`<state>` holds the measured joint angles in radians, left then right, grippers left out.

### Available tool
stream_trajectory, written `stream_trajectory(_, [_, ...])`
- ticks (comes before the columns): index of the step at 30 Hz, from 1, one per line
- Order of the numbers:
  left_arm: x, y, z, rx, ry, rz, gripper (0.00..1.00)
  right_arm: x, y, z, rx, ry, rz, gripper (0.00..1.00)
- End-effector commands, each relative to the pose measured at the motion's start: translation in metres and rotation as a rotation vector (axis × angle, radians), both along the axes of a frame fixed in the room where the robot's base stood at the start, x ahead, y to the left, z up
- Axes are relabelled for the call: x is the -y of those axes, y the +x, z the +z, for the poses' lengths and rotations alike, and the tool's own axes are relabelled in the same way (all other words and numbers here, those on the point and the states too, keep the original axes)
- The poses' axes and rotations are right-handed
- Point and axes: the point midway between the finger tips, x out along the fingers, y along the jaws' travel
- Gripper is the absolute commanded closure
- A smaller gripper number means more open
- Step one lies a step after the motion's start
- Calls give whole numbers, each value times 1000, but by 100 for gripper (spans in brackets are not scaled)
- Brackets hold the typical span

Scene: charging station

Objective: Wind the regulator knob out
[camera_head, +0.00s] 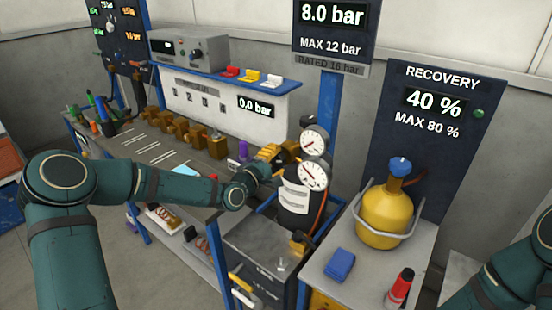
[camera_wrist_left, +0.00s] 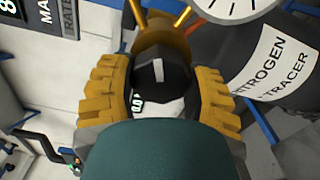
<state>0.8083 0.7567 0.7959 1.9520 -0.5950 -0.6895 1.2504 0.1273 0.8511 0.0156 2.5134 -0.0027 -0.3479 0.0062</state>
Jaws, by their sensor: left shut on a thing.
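The regulator knob (camera_wrist_left: 160,78) is black with a white mark and sits between the two yellow fingers of my left gripper (camera_wrist_left: 160,95) in the left wrist view. My left gripper is shut on it. Behind the knob is the brass regulator body (camera_wrist_left: 165,38). In the head view my left gripper (camera_head: 279,154) is at the regulator, left of the two round gauges (camera_head: 313,174), and hides the knob. The dark nitrogen cylinder (camera_head: 292,196) stands below the gauges. A display (camera_head: 332,14) reads 8.0 bar, MAX 12 bar. My right gripper is out of frame.
A workbench (camera_head: 155,150) with a row of brass fittings lies to the left. A panel display (camera_head: 255,106) reads 0.0 bar. A yellow recovery cylinder (camera_head: 388,215), blue block (camera_head: 340,264) and red bottle (camera_head: 400,288) stand on the right table.

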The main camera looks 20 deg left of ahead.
Motion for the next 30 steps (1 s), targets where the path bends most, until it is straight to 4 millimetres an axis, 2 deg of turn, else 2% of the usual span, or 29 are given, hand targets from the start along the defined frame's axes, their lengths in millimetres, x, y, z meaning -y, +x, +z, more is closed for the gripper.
stream_trajectory(30, [2,-1,-4,-323,-888,-1,83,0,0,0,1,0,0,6])
